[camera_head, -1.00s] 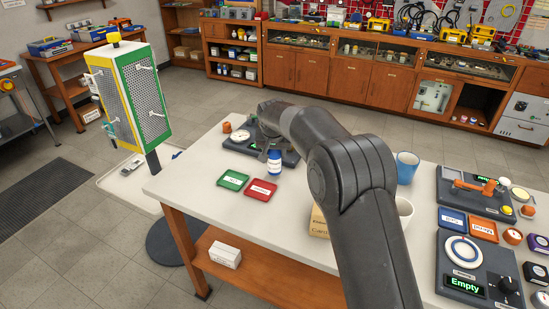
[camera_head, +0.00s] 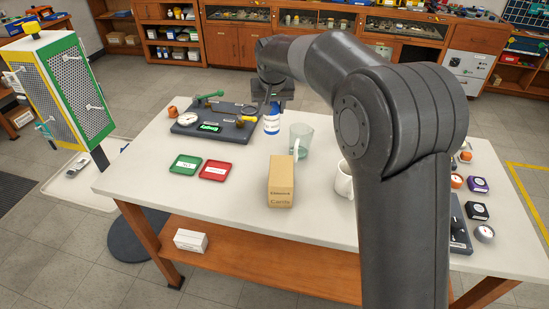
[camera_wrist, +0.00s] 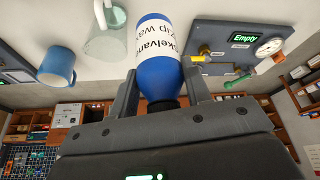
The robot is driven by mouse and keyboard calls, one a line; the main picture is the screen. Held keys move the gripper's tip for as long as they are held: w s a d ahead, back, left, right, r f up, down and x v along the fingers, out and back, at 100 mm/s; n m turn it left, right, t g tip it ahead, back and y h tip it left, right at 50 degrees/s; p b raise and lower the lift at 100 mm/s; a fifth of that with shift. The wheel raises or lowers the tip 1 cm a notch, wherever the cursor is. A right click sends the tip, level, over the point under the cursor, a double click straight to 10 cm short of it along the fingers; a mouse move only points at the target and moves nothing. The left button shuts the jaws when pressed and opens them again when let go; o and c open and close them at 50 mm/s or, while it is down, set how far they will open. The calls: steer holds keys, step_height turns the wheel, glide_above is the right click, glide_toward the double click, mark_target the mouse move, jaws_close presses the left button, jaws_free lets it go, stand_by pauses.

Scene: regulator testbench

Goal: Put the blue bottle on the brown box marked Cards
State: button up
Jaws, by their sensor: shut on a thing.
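The blue bottle (camera_head: 272,122) has a white label and a dark cap. My gripper (camera_head: 275,97) is shut on it near the cap. In the wrist view the bottle (camera_wrist: 155,62) sits between the two fingers of my gripper (camera_wrist: 163,92). The brown box marked Cards (camera_head: 281,183) stands upright on the white table, nearer the head camera than the bottle and slightly right of it. Its top looks clear. I cannot tell how high the bottle is above the table.
A glass mug (camera_head: 301,138) stands between bottle and box, to the right. A white mug (camera_head: 343,181) is right of the box. The regulator panel (camera_head: 213,124) is left of the bottle. Green (camera_head: 185,165) and red (camera_head: 215,170) trays lie left of the box. A blue mug (camera_wrist: 57,63) shows in the wrist view.

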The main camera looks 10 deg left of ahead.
steer(key=s+d+r+m, duration=0.1)
steer(key=s+d+r, duration=0.2)
steer(key=s+d, duration=0.4)
steer(key=s+d+r+m, duration=0.1)
steer(key=s+d+r, duration=0.35)
steer(key=d, duration=0.55)
steer(key=shift+h, duration=0.3)
steer(key=shift+a+f, duration=5.7)
steer(key=shift+f, duration=0.15)
steer(key=shift+f, duration=0.2)
steer(key=o, duration=1.1)
steer(key=shift+c, duration=0.2)
